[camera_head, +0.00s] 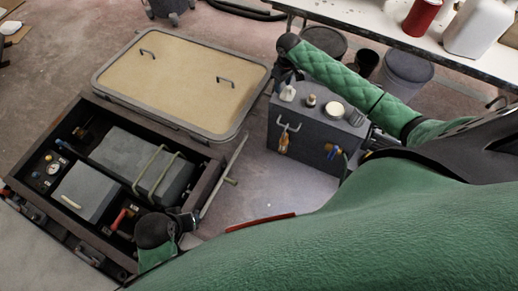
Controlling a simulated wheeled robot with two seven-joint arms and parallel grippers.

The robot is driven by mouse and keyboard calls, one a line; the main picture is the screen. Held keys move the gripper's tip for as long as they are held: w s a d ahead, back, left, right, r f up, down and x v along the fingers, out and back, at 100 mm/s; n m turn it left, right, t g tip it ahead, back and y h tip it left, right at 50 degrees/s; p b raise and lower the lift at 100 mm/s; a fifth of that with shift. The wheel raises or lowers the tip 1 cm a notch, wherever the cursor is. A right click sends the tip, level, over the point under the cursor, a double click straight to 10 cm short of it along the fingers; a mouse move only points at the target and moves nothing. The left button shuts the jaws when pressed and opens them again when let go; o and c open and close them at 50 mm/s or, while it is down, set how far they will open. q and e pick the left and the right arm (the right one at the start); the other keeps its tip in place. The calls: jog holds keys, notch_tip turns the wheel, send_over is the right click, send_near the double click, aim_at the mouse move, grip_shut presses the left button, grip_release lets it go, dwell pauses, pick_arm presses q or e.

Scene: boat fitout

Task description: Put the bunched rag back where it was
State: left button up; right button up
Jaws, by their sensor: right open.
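I cannot make out the bunched rag in this view. My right arm reaches across the upper middle, and my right gripper (284,77) is open at the top left corner of the grey box (300,125). It is small and dark here, and I see nothing in it. My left gripper (188,219) shows at the lower right edge of the open hatch (215,165); its jaws are too dark to read. My green sleeve covers the lower right of the picture and hides the floor there.
The tan hatch lid (180,85) with two handles lies behind the hatch. Grey units, a gauge and pipes fill the hatch. A white bottle (288,92) and small containers stand on the grey box. A bench (365,30) with a red can (421,18) and buckets stand behind.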

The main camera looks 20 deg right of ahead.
jog(key=s+a+f+n+t+y, duration=0.1)
jog(key=s+a+f, duration=0.2)
jog(key=s+a, duration=0.65)
jog(key=s+a+f+y, duration=0.1)
jog(key=s+a+f, duration=0.1)
jog(key=s+a, duration=0.75)
jog(key=s+a+r+m+t, duration=0.1)
jog(key=s+a+r, duration=0.3)
jog(key=s, duration=0.4)
jog(key=s+a+r+m+t, duration=0.1)
jog(key=s+a+r, duration=0.2)
jog(key=s, duration=0.6)
jog(key=shift+s+a+r+m, duration=0.25)
jog(key=shift+a+r+m, duration=0.1)
jog(key=shift+a, duration=0.5)
jog(key=shift+r, duration=0.1)
